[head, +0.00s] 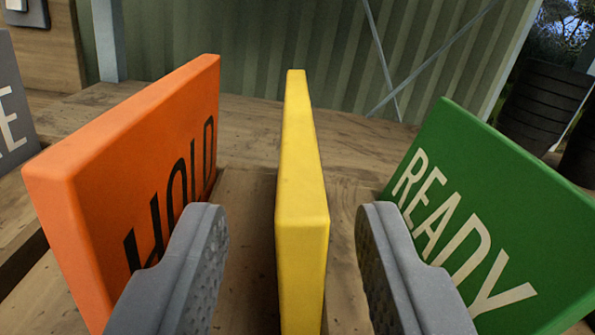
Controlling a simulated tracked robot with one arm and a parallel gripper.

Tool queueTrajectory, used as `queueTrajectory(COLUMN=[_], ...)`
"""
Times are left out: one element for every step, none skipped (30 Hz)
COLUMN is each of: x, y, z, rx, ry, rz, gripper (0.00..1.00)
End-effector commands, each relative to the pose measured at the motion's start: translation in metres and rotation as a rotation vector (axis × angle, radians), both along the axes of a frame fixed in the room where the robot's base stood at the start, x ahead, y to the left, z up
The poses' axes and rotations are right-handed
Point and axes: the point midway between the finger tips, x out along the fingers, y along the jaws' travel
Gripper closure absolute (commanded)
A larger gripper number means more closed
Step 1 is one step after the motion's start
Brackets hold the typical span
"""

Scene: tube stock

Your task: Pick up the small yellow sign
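The small yellow sign (302,185) stands upright, edge-on to me, in the middle of the head view. Its lower end runs out of the bottom of the picture. My gripper (292,240) is open, with one grey finger to the left of the yellow sign and one to the right. There is a visible gap between the sign and each finger, so neither touches it. Any lettering on the yellow sign is hidden at this angle.
An orange sign reading HOLD (140,180) stands close by the left finger. A green sign reading READY (480,220) stands close by the right finger. A grey sign (14,110) is at the far left. Wooden boards (250,130) lie below; a corrugated wall (270,45) stands behind.

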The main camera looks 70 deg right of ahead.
Motion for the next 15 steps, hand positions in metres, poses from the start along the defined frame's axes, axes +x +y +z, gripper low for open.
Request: queueTrajectory(x=[0.001,0.001,0.002,0.002,0.003,0.004,0.005,0.006,0.007,0.009,0.010,0.011,0.012,0.014,0.015], y=[-0.002,-0.003,-0.004,-0.006,-0.008,-0.011,-0.014,-0.017,-0.022,-0.026,-0.029,-0.034,-0.038,-0.041,-0.044], z=[0.000,0.000,0.000,0.000,0.000,0.000,0.001,0.001,0.001,0.001,0.001,0.001,0.001,0.001,0.001], rx=[0.000,0.000,0.000,0.000,0.000,0.001,0.001,0.001,0.001,0.002,0.002,0.002,0.002,0.001,0.000], ry=[0.000,0.000,0.000,0.000,0.000,0.000,0.000,0.000,0.002,0.003,0.003,0.004,0.004,0.003,0.001], rz=[0.000,0.000,0.000,0.000,-0.001,-0.001,-0.001,0.000,0.000,-0.001,-0.001,-0.001,-0.001,0.000,-0.001], gripper=[0.64,0.64,0.64,0.64,0.64,0.64,0.64,0.64,0.64,0.64,0.64,0.64,0.64,0.64,0.64])
